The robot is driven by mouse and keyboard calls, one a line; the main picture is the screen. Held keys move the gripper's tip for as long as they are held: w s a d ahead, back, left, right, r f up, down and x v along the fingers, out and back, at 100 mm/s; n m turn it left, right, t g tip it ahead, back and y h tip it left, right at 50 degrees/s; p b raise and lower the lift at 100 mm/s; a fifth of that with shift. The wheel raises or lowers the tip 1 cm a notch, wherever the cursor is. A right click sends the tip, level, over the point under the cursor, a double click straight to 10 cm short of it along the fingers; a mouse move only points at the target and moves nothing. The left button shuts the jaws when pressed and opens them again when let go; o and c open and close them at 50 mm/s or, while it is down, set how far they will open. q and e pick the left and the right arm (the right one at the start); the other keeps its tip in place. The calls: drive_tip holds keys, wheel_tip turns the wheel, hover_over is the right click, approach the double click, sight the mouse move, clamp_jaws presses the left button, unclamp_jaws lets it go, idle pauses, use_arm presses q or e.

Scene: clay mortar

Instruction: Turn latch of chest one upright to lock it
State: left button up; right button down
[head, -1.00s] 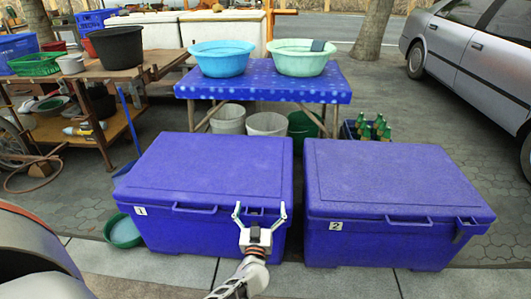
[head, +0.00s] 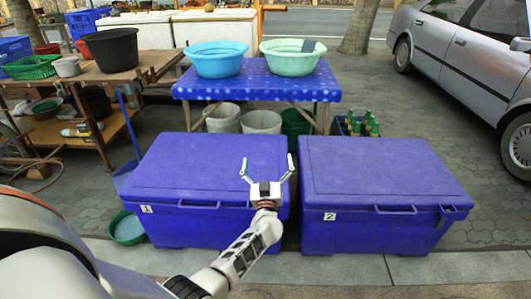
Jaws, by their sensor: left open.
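Chest one (head: 195,165) is a blue box with a label "1" on its front left, and its lid is closed. My left gripper (head: 268,166) is open and empty, its fingers pointing up, in front of the right part of chest one. The gripper and its wrist cover the front right of chest one, where its latch would be, so I cannot tell how the latch stands. My right gripper is not in view.
Chest two (head: 375,170), labelled "2", stands close on the right with its latch (head: 446,214) at its front right. A blue table with two basins (head: 292,57) stands behind. A green bowl (head: 128,230) lies left of chest one. Pavement in front is clear.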

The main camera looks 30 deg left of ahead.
use_arm(q)
wheel_tip(320, 180, up, 3)
drive_tip(key=shift+w+f+p, duration=0.1)
drive_tip(key=shift+w+p, duration=0.05)
drive_tip(key=shift+p, duration=0.15)
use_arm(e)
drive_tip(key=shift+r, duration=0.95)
use_arm(q)
drive_tip(key=shift+d, duration=0.1)
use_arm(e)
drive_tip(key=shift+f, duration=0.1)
